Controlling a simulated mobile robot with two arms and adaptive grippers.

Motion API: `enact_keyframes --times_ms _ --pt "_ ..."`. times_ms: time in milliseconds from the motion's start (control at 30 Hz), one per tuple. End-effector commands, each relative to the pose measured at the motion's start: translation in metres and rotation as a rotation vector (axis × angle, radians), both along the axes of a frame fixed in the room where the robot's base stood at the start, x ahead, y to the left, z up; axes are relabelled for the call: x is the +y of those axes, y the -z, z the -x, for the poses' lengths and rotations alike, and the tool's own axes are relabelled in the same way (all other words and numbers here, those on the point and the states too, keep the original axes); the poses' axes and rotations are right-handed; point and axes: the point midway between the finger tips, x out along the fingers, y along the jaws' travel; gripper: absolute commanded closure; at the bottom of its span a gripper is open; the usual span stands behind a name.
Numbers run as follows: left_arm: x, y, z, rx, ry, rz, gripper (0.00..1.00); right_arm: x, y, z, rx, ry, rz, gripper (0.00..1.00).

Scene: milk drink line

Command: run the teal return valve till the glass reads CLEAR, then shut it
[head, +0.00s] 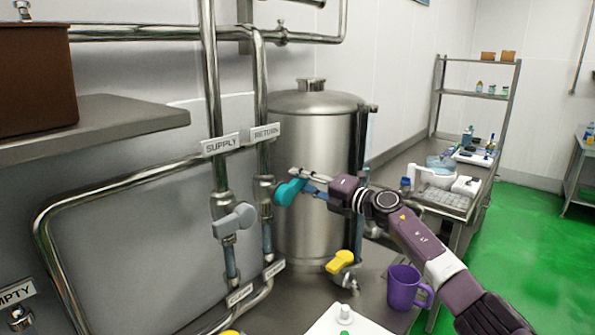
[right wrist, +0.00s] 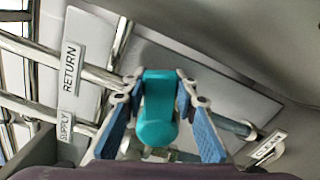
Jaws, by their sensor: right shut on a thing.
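The teal return valve handle (head: 288,192) sits on the pipe under the RETURN sign (head: 265,132) and sticks out to the right of that pipe. My right gripper (head: 300,186) is shut on it. In the right wrist view, the teal handle (right wrist: 157,110) lies between the two blue-padded fingers. A bluish glass section (head: 267,238) shows in the return pipe below the valve; I cannot make out its contents. A small label plate (head: 273,268) is below it, its lettering too small to read surely. My left gripper is out of view.
A grey valve handle (head: 234,220) is on the SUPPLY pipe just left. A steel tank (head: 318,130) stands behind. A yellow handle (head: 340,261) and a purple mug (head: 404,288) are below right. A shelf (head: 100,122) juts out at left.

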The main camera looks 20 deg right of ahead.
Motion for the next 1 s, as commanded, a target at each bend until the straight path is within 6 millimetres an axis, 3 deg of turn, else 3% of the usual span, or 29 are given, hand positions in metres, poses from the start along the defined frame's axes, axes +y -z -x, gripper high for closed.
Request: enact_keyframes --times_ms 500,1000 --pt "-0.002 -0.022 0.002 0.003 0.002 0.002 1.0 -0.005 0.021 -0.003 0.179 0.004 -0.271 1.0" --pt "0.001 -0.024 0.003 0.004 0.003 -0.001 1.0 -0.005 0.026 -0.003 0.211 0.004 -0.319 1.0"
